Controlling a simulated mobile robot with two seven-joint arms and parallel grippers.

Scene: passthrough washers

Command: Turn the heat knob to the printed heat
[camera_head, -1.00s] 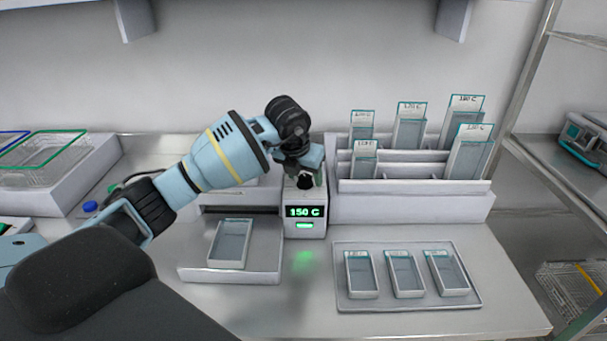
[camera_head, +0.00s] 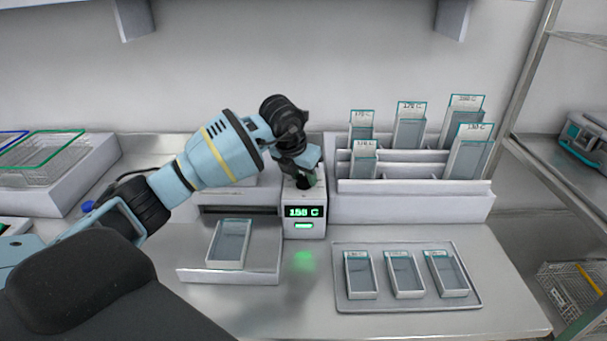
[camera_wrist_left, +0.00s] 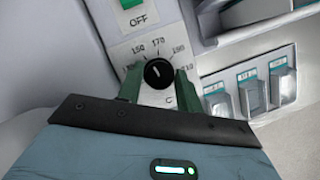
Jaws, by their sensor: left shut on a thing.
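The black heat knob (camera_wrist_left: 159,74) sits on a white dial face in the left wrist view, with numbers including 150, 170 and 190 around it. Its white mark points up and a little left. My left gripper (camera_wrist_left: 159,88) has its green fingers on both sides of the knob and is shut on it. In the head view the left gripper (camera_head: 308,180) covers most of the knob. The heater's green display (camera_head: 304,212) reads about 150 C; its last digit is hard to read. My right gripper is not in view.
An open drawer (camera_head: 200,277) left of the heater holds a clear, teal-rimmed container (camera_head: 229,243). A tray (camera_head: 407,304) at front right holds three similar ones. A white rack (camera_head: 410,206) behind holds several labelled cards. A green OFF switch (camera_wrist_left: 133,5) is above the dial.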

